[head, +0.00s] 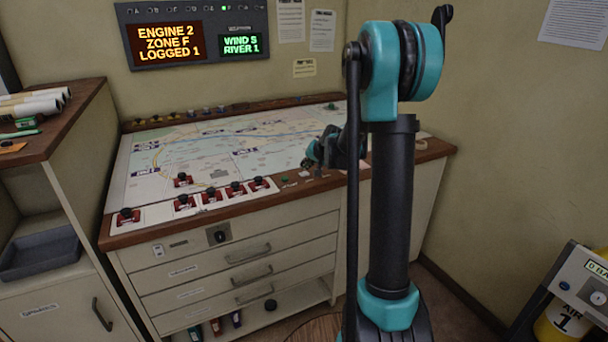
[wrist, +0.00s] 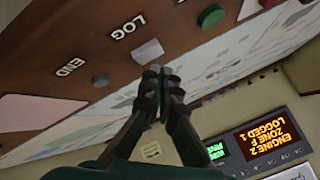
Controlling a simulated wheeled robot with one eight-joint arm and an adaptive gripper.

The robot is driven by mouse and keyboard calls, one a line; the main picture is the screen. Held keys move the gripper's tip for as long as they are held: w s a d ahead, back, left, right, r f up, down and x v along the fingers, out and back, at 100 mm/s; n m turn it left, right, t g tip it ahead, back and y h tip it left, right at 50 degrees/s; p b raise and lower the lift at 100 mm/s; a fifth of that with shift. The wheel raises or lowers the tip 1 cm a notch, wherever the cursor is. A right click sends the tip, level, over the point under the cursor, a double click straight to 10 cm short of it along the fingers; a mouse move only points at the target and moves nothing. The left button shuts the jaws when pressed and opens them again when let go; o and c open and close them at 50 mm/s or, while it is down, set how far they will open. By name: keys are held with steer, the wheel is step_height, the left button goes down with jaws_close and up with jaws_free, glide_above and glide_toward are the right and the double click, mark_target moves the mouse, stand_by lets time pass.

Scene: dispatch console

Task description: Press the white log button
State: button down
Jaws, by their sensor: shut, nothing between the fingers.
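The white log button (wrist: 148,50) is a pale square block beside the LOG lettering on the brown console edge in the wrist view. In the head view the white button (head: 303,174) is small, on the front edge of the map table (head: 290,190). My gripper (wrist: 161,72) is shut and empty. Its fingertips are close to the white button, on its map side, and appear apart from it. In the head view my gripper (head: 308,164) hangs low over the table's front edge, just behind the white button.
A green button (wrist: 211,15) and a dark END button (wrist: 100,80) flank the white one. Several red pieces with black knobs (head: 236,189) stand left along the map. The wall display (head: 166,43) reads "ENGINE 2 ZONE F LOGGED 1".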

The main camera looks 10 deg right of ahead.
steer(key=shift+r, duration=2.5)
step_height(320, 180, up, 8)
glide_above(305, 174)
steer(key=shift+w, duration=0.1)
steer(key=s+d+f+n+g+h, duration=0.1)
steer(key=s+f, duration=0.6)
steer(key=s, duration=0.6)
steer(key=s+d+f+n+g+h, duration=0.1)
steer(key=s+f, duration=0.6)
steer(key=s, duration=0.7)
steer(key=s+d+f+n+g+h, duration=0.1)
steer(key=s+f, duration=0.6)
steer(key=s, duration=0.7)
steer(key=shift+d+n+g+h, duration=0.4)
steer(key=shift+n+g, duration=0.2)
steer(key=shift+a, duration=0.1)
